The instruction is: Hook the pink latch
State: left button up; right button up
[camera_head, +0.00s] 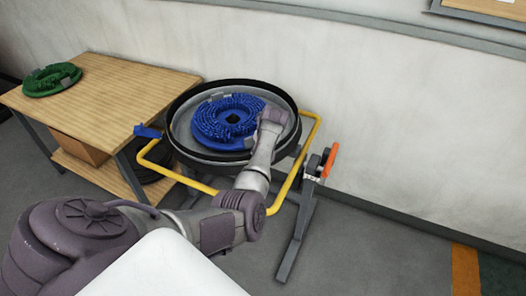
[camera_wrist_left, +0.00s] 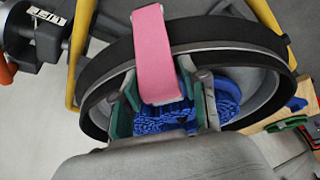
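The pink latch (camera_wrist_left: 157,55) shows in the left wrist view as a broad strap crossing the black rim of the round tank (camera_wrist_left: 110,75). Its lower end lies between the fingers of my left gripper (camera_wrist_left: 160,112). The green-padded fingers stand apart, with blue showing between them and the strap, so the gripper looks open around it. In the head view my left gripper (camera_head: 273,120) is over the right side of the tank (camera_head: 180,140). There the latch is not visible. My right gripper is in neither view.
The floor at right is clear.

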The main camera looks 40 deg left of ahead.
pick_arm(q)
jog(key=o, duration=0.3)
jog(key=shift+s+a, duration=0.1)
jog(key=v, duration=1.2)
